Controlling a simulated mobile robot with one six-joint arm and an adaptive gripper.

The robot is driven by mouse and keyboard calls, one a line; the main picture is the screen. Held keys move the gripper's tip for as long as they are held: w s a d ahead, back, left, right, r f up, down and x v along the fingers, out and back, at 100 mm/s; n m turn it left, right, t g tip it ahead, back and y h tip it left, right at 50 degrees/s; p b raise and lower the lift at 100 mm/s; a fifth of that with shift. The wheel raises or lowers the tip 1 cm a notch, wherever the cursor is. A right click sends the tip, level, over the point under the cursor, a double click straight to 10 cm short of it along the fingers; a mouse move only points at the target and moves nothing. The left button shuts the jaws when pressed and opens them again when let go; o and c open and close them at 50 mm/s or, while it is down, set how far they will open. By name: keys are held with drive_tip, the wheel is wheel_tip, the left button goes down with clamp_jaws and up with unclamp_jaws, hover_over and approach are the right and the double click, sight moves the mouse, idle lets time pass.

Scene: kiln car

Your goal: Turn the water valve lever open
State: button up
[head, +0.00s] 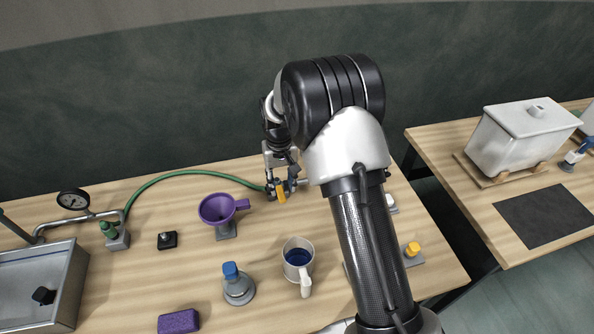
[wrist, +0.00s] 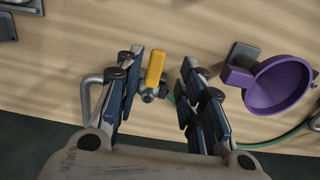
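The water valve has a yellow lever (head: 281,192), seen at the back of the near table in the head view. The lever also shows in the wrist view (wrist: 156,68), on a small metal valve body (wrist: 149,93) with a bent grey pipe at its left. A green hose (head: 180,174) runs left from the valve. My gripper (wrist: 160,80) is open, pointing down, with one finger on each side of the lever. The left finger is close to the lever; the right finger has a clear gap. Whether the left finger touches cannot be told.
A purple funnel (head: 215,209) on a stand is left of the valve. A white jug (head: 298,262) with blue content and a blue-topped grey device (head: 237,283) stand in front. My arm hides part of the table.

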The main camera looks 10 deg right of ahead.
sight(283, 201)
drive_tip(key=shift+f+b, duration=2.55)
drive_tip(key=shift+f, duration=1.4)
drive_tip(key=shift+f, duration=0.2)
drive_tip(key=shift+c, duration=0.5)
clamp_jaws()
drive_tip(key=w+d+n, duration=0.3)
drive_tip(key=n, duration=0.3)
drive_tip(key=w+d+n, duration=0.3)
drive_tip(key=d+n, duration=0.1)
drive_tip(key=n, duration=0.1)
drive_tip(key=w+d+n, duration=0.3)
drive_tip(key=w+n, duration=0.1)
drive_tip(key=n, duration=0.2)
drive_tip(key=shift+w+d+n, duration=0.1)
drive_tip(key=shift+d+n, duration=0.15)
drive_tip(key=shift+n, duration=0.05)
drive_tip(key=shift+o, duration=0.3)
unclamp_jaws()
